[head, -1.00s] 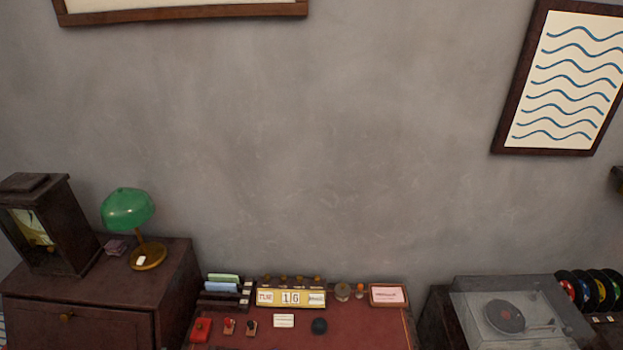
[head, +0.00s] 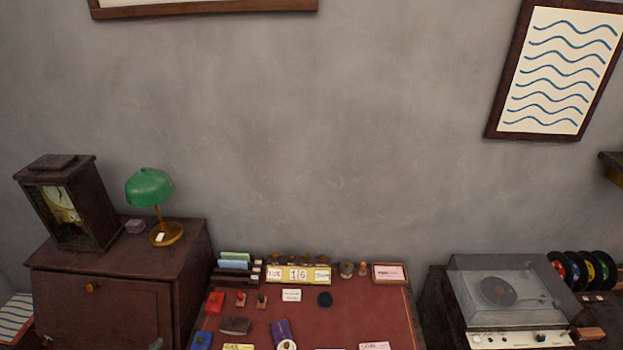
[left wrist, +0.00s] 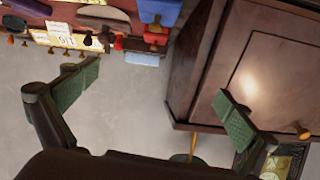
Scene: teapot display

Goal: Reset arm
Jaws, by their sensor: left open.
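My left gripper (left wrist: 158,100) shows in the left wrist view with its two green-padded fingers spread wide and nothing between them. Behind the fingers are the grey wall, the dark wooden cabinet (left wrist: 255,75) at the right and the desk items at the upper left. In the head view neither gripper can be made out clearly. My right gripper is not in view.
A red-topped desk (head: 360,320) holds a yellow date display (head: 298,274), stamps and cards. A cabinet (head: 110,265) with a clock (head: 68,205) and green lamp (head: 150,188) stands left. A record player (head: 500,290) stands right, beside several records (head: 580,270).

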